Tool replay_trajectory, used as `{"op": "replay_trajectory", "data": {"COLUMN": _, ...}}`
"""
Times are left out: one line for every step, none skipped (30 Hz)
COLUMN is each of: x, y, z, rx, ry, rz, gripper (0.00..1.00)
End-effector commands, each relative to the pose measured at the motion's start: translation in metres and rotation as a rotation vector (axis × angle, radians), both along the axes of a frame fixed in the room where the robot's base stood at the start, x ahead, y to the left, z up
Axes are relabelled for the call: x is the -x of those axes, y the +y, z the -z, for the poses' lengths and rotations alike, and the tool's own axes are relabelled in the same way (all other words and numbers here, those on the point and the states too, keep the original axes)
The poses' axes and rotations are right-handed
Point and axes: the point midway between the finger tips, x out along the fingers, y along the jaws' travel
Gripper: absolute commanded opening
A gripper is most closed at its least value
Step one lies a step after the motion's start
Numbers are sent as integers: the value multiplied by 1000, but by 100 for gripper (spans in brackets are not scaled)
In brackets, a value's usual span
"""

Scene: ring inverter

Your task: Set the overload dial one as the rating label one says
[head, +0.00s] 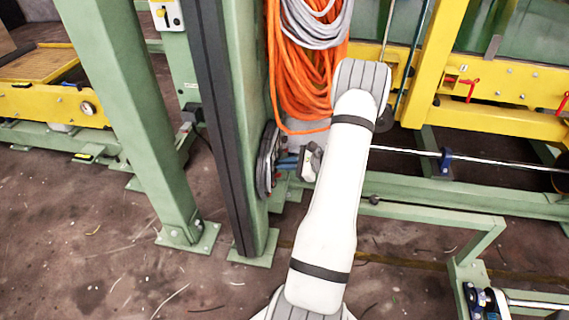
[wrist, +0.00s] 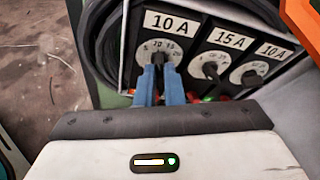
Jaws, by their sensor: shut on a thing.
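In the wrist view a dark panel carries three white dials in a row, each with a rating label above it. The leftmost label (wrist: 172,23) reads 10 A, and the leftmost dial (wrist: 146,49) sits below it with small numbers around its rim. My gripper (wrist: 160,72) has its blue fingers shut on the black knob (wrist: 159,58) of that leftmost dial. The fingers hide the lower part of the dial, and I cannot tell where its pointer stands. In the head view the blue fingers (head: 288,161) show small beside the green post, and the dials are hidden.
The middle dial (wrist: 207,59) has a 15 A label (wrist: 230,39), and the right dial (wrist: 249,71) has a 10 A label (wrist: 273,51). A black cable coil loops around the panel's left. A green post (head: 235,130) stands left.

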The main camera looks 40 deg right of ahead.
Motion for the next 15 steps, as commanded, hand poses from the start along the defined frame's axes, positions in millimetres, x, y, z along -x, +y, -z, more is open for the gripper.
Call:
{"op": "replay_trajectory", "data": {"x": 2, "y": 1, "z": 3, "rx": -2, "ry": 7, "rz": -1, "gripper": 0}}
{"op": "replay_trajectory", "data": {"x": 2, "y": 1, "z": 3, "rx": -2, "ry": 7, "rz": -1, "gripper": 0}}
{"op": "replay_trajectory", "data": {"x": 2, "y": 1, "z": 3, "rx": -2, "ry": 7, "rz": -1, "gripper": 0}}
{"op": "replay_trajectory", "data": {"x": 2, "y": 1, "z": 3, "rx": -2, "ry": 7, "rz": -1, "gripper": 0}}
{"op": "replay_trajectory", "data": {"x": 2, "y": 1, "z": 3, "rx": -2, "ry": 7, "rz": -1, "gripper": 0}}
{"op": "replay_trajectory", "data": {"x": 2, "y": 1, "z": 3, "rx": -2, "ry": 6, "rz": -1, "gripper": 0}}
{"op": "replay_trajectory", "data": {"x": 2, "y": 1, "z": 3, "rx": -2, "ry": 6, "rz": -1, "gripper": 0}}
{"op": "replay_trajectory", "data": {"x": 2, "y": 1, "z": 3, "rx": -2, "ry": 6, "rz": -1, "gripper": 0}}
{"op": "replay_trajectory", "data": {"x": 2, "y": 1, "z": 3, "rx": -2, "ry": 6, "rz": -1, "gripper": 9}}
{"op": "replay_trajectory", "data": {"x": 2, "y": 1, "z": 3, "rx": -2, "ry": 6, "rz": -1, "gripper": 11}}
{"op": "replay_trajectory", "data": {"x": 2, "y": 1, "z": 3, "rx": -2, "ry": 6, "rz": -1, "gripper": 14}}
{"op": "replay_trajectory", "data": {"x": 2, "y": 1, "z": 3, "rx": -2, "ry": 5, "rz": -1, "gripper": 17}}
{"op": "replay_trajectory", "data": {"x": 2, "y": 1, "z": 3, "rx": -1, "ry": 4, "rz": -1, "gripper": 20}}
{"op": "replay_trajectory", "data": {"x": 1, "y": 1, "z": 3, "rx": -1, "ry": 4, "rz": -1, "gripper": 22}}
{"op": "replay_trajectory", "data": {"x": 1, "y": 1, "z": 2, "rx": -1, "ry": 4, "rz": -1, "gripper": 25}}
